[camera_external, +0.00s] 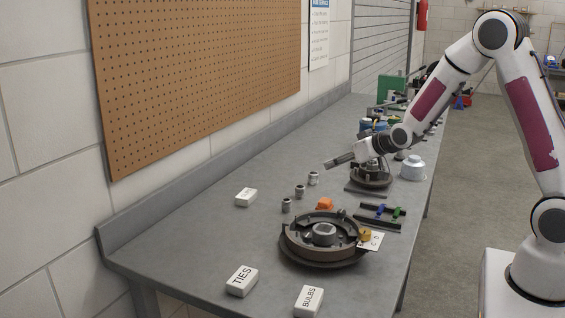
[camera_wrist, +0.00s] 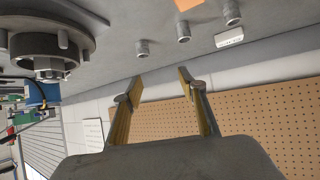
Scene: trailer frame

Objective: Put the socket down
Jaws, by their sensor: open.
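Three small grey metal sockets stand in a row on the bench: a near one (camera_external: 287,205), a middle one (camera_external: 300,191) and a far one (camera_external: 313,178). They also show in the wrist view as a left one (camera_wrist: 142,48), a middle one (camera_wrist: 183,33) and a right one (camera_wrist: 232,13). My gripper (camera_external: 334,163) is above the bench, beyond the row and to its right, pointing left. In the wrist view my gripper (camera_wrist: 159,76) has its two fingers apart with nothing between them. Its fingertips are apart from the sockets.
A hub assembly (camera_external: 371,180) stands just below my wrist. A large brake drum (camera_external: 295,243) sits at the front, with an orange block (camera_external: 325,204) behind it. White boxes, TIES (camera_external: 242,281) and BULBS (camera_external: 309,301), lie in front. A pegboard (camera_external: 200,70) hangs behind the bench.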

